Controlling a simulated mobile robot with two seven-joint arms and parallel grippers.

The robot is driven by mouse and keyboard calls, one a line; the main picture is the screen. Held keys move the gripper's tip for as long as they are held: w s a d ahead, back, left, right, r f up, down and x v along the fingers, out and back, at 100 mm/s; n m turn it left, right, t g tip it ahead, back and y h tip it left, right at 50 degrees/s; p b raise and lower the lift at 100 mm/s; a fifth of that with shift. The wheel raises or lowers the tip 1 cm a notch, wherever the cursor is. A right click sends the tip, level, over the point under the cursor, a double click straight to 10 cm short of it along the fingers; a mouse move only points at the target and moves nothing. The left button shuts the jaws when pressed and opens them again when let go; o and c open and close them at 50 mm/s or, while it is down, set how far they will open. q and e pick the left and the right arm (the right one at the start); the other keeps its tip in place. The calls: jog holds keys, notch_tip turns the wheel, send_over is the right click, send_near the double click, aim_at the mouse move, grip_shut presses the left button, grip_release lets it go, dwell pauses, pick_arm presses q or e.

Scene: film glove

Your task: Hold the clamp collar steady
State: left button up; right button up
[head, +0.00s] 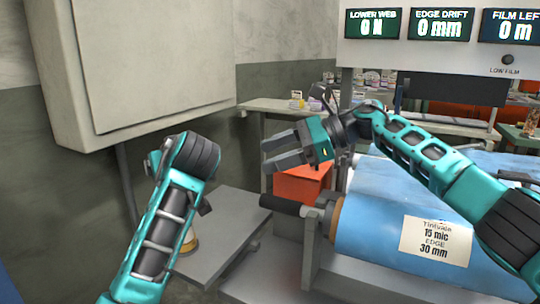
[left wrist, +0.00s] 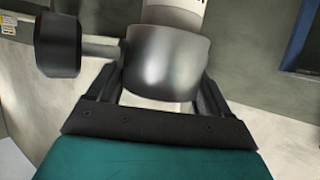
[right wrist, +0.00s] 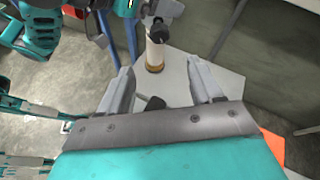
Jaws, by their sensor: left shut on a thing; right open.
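In the left wrist view, the clamp collar (left wrist: 168,62) is a smooth grey metal ring with a black knob at its left. My left gripper (left wrist: 162,85) is shut on it, one finger on each side. The collar is around a pale upright tube (left wrist: 172,14). In the right wrist view the tube (right wrist: 155,54) stands on a grey surface, with the dark knob near its top. In the head view my left arm mostly hides the tube and collar. My right gripper (head: 272,152) is open and empty, well to the right of the collar.
A blue film roll (head: 375,232), labelled 15 mic and edge 30 mm, lies at the right with a black shaft end (head: 280,205). An orange box (head: 300,185) is behind. Displays (head: 440,24) read 0. The grey platform (head: 225,222) has clear room right of my left arm.

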jog(key=shift+a, duration=0.1)
notch_tip(320, 180, up, 13)
jog(key=w+a+m+t+y, duration=0.1)
jog(key=a+m+t+y, duration=0.1)
jog(key=m+t+y, duration=0.75)
jog(key=m+h, duration=1.2)
jog(key=m, duration=1.1)
send_near(215, 174)
jog(key=shift+n+g, duration=0.35)
jog(key=x, duration=0.8)
jog(key=shift+w+a+r, duration=0.15)
jog(key=shift+w+a, duration=0.1)
jog(key=shift+w, duration=0.2)
jog(key=shift+c, duration=0.2)
jog(key=c, duration=1)
